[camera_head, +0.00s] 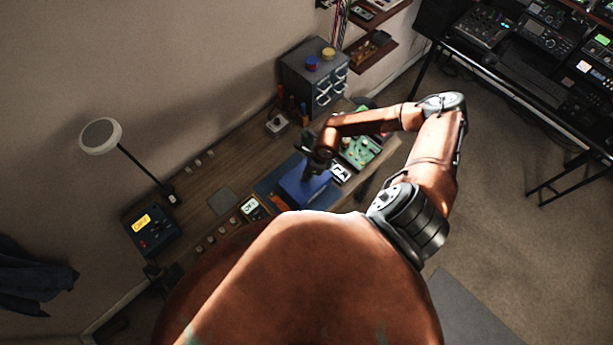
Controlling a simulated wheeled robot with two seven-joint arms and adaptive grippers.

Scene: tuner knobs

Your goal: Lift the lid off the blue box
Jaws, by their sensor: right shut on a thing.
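The blue box (302,192) sits on a dark blue mat (272,196) on the wooden bench, partly hidden by my own body at its near side. My right gripper (308,176) is over the top of the box and points down. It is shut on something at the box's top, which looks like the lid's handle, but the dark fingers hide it. I cannot tell whether the lid is apart from the box. My left gripper does not show.
A green circuit board (360,151) lies right of the box beneath my right arm. A grey drawer cabinet (315,77) stands at the bench's back. A small meter (251,206), a device with a yellow screen (150,228) and a lamp (101,136) are to the left.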

